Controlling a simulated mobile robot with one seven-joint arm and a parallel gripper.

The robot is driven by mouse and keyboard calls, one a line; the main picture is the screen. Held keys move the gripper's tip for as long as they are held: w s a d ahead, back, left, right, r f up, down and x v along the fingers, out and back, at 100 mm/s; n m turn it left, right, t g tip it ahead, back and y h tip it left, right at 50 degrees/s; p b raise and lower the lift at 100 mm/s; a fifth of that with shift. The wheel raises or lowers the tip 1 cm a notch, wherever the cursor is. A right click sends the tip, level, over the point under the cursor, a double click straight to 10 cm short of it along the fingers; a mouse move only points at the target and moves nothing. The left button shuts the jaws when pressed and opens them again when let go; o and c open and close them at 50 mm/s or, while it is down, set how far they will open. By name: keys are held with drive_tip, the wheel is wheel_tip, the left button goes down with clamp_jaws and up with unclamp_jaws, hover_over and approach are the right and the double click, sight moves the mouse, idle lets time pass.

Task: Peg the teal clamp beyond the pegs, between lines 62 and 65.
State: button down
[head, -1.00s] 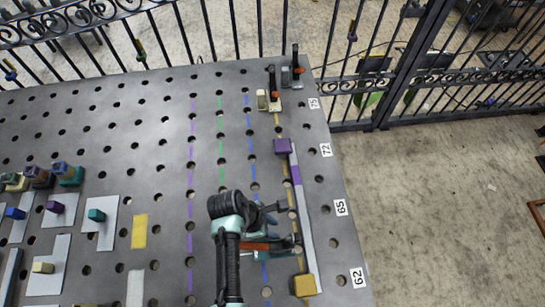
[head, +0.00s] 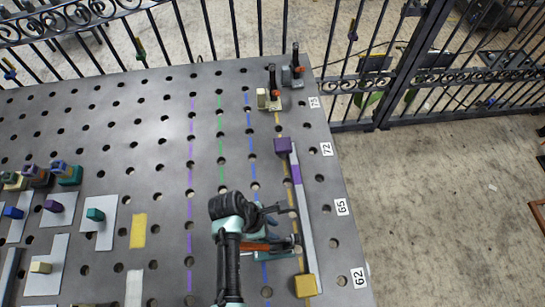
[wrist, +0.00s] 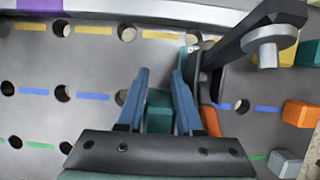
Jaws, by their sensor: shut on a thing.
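My gripper (wrist: 160,92) is shut on the teal clamp (wrist: 159,112), with blue fingers either side of its teal block. The clamp's dark arm and orange handle (wrist: 210,120) lie right of the fingers in the wrist view. In the head view the teal clamp (head: 276,254) is low over or on the board, beside the grey bar, level with the gap between labels 62 (head: 358,278) and 65 (head: 341,207). Whether it is seated in a hole cannot be told. The bar (head: 305,220) runs between a purple block (head: 283,146) and a yellow block (head: 305,286).
Two clamps, one cream (head: 268,101) and one grey (head: 291,77), stand at the far right corner. Coloured blocks on grey plates (head: 102,225) are at the left. The perforated board (head: 150,170) is mostly clear in the middle. An iron fence (head: 230,30) stands behind.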

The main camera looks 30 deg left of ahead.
drive_tip(key=shift+f+b, duration=0.5)
drive_tip(key=shift+f, duration=0.2)
drive_tip(key=c, duration=0.6)
unclamp_jaws()
drive_tip(key=shift+o, duration=0.6)
drive_tip(key=shift+s+f, duration=0.1)
drive_tip(key=shift+f, duration=0.05)
drive_tip(key=v, duration=1.3)
drive_tip(key=shift+a, duration=0.1)
